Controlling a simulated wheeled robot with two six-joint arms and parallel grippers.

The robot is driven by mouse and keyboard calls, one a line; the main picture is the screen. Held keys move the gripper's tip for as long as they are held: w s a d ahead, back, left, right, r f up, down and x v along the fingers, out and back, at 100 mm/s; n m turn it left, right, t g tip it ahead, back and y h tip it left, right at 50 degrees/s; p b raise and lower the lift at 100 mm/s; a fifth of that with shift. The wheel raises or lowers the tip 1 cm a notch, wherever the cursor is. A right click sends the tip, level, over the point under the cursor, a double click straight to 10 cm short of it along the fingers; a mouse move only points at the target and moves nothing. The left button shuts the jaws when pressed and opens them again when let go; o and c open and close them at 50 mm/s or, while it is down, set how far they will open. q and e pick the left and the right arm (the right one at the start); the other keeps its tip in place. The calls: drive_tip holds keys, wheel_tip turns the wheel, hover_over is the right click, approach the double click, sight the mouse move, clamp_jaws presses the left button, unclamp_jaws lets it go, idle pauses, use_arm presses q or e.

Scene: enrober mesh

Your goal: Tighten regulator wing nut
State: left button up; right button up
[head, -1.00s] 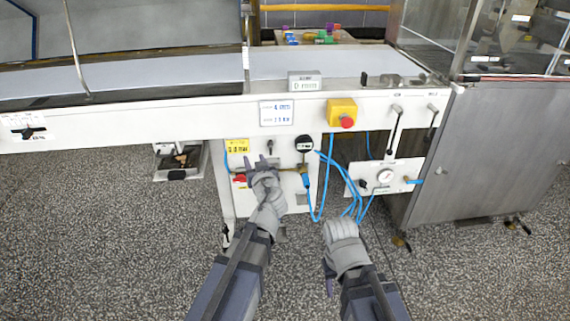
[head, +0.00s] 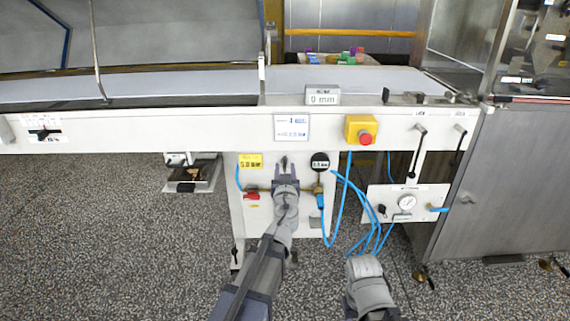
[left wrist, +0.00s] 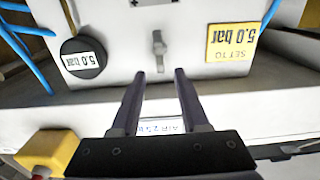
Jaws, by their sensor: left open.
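The grey regulator wing nut (head: 284,161) stands out from the white panel (head: 300,226) under the conveyor, between a yellow label and a round black gauge. In the left wrist view, which is upside down, the wing nut (left wrist: 158,42) is just beyond the fingertips, its wings roughly upright. My left gripper (head: 286,172) is open and empty in front of the panel. In the left wrist view the gripper (left wrist: 160,74) has its fingers apart, lined up with the wing nut but not around it. My right gripper (head: 365,268) hangs low at the right; its fingers are hidden.
A red valve handle (head: 251,196) and blue hoses (head: 340,215) flank the gripper. A yellow box with a red button (head: 361,131) sits above right.

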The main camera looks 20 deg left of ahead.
sight(285, 161)
use_arm(q)
drive_tip(key=x, duration=0.4)
drive_tip(key=shift+w, duration=0.1)
drive_tip(key=shift+c, duration=0.3)
clamp_jaws()
